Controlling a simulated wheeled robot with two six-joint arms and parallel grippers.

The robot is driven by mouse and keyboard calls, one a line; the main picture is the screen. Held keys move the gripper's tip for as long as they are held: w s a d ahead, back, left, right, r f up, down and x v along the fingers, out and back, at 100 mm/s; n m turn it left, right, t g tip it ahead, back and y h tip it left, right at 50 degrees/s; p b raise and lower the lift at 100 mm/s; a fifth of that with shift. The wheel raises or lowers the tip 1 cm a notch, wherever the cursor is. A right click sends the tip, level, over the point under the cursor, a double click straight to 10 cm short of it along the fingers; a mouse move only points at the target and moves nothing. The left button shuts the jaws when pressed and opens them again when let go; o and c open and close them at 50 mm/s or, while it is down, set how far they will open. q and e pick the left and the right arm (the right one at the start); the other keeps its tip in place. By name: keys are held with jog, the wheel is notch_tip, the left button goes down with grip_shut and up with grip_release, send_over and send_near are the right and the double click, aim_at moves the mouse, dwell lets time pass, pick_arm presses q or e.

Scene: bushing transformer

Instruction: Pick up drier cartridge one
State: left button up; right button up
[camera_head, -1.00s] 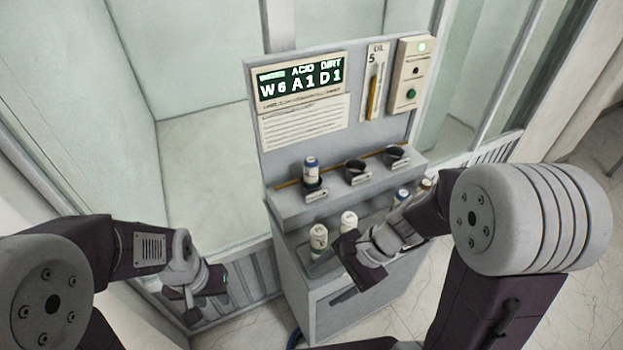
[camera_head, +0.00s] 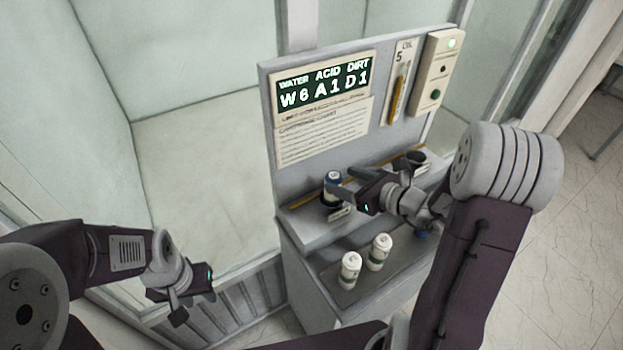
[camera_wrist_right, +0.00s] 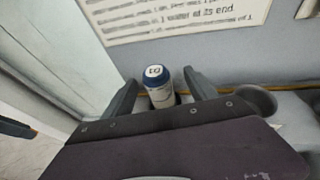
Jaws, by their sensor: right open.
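A white cartridge with a blue cap (camera_head: 332,182) stands upright in the left holder on the cabinet's ledge. It also shows in the right wrist view (camera_wrist_right: 159,92), with a mark on its cap too small to read surely. My right gripper (camera_head: 349,184) is at the ledge, just right of this cartridge in the head view. In the wrist view my right gripper (camera_wrist_right: 161,88) is open, with one finger on each side of the cartridge and gaps visible. My left gripper (camera_head: 192,302) hangs low at the left, away from the cabinet; its jaws are unclear.
Two white cartridges with green marks (camera_head: 350,269) (camera_head: 379,251) stand on the lower shelf. A blue-topped item (camera_head: 421,236) is partly hidden by my right arm. A dark holder (camera_head: 409,162) is at the ledge's right. The display panel (camera_head: 323,85) rises behind.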

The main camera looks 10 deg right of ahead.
aim_at(329, 177)
jog(key=shift+p+x, duration=0.45)
jog(key=shift+x, duration=0.75)
jog(key=x, duration=0.1)
jog(key=p+x, duration=0.1)
jog(key=x, duration=0.1)
jog(key=shift+a+f, duration=0.15)
jog(key=shift+a, duration=0.2)
jog(key=shift+w+a+f+p, duration=0.1)
jog(key=shift+w+p, duration=0.05)
jog(key=shift+p, duration=0.15)
jog(key=shift+w+a+f, duration=0.15)
jog(key=shift+w+f, duration=0.05)
jog(key=shift+w, duration=0.1)
pick_arm(q)
jog(key=r, duration=0.1)
jog(key=s+r, duration=0.1)
jog(key=d+r, duration=0.1)
jog(key=shift+s, duration=0.3)
pick_arm(e)
grip_shut()
